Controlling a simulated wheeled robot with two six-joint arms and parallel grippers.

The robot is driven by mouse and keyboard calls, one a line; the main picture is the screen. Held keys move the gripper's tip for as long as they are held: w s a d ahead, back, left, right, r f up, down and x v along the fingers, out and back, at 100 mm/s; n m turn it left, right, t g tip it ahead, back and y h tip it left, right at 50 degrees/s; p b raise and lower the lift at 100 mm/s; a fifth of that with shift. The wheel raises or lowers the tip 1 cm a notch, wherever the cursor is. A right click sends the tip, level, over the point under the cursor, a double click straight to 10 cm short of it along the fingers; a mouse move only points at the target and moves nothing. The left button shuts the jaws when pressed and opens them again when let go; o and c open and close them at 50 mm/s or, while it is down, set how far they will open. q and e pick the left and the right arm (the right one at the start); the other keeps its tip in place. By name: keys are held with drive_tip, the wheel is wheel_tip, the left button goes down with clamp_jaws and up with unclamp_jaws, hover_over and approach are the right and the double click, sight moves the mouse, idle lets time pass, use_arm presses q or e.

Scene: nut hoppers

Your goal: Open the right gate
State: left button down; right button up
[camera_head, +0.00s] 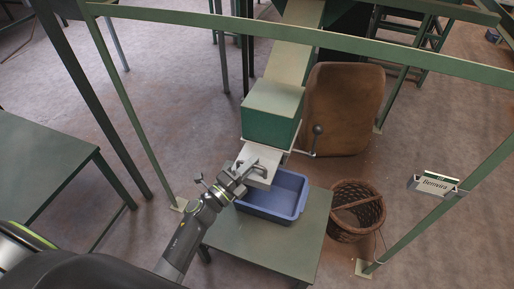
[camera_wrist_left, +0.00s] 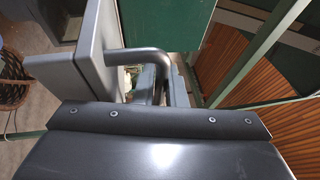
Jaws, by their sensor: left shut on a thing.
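A pale green chute (camera_head: 289,62) ends in a darker green box (camera_head: 270,131). A light plate (camera_head: 262,178) sits at the box's lower front end, above a blue tub (camera_head: 291,197). A lever with a dark ball knob (camera_head: 317,130) sticks out at the box's right side. My left gripper (camera_head: 254,166) is at the plate, shut. In the left wrist view a dark bent bar handle (camera_wrist_left: 152,56) runs between the fingers, beside a green panel (camera_wrist_left: 164,22). The fingers partly hide the handle's far end. My right gripper is out of view.
The tub stands on a low green table (camera_head: 318,222). A wicker basket (camera_head: 357,210) is on the floor to the right, and a brown padded panel (camera_head: 342,105) stands behind. A green frame rail (camera_head: 340,42) crosses above. Another green table (camera_head: 40,170) is at left.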

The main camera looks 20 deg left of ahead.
use_arm(q)
drive_tip(key=shift+s+f, duration=0.1)
drive_tip(key=shift+s, duration=1)
drive_tip(key=c, duration=1.5)
unclamp_jaws()
drive_tip(key=shift+a, duration=0.1)
drive_tip(key=b+v, duration=0.6)
drive_tip(key=v, duration=1.1)
drive_tip(key=shift+s, duration=0.15)
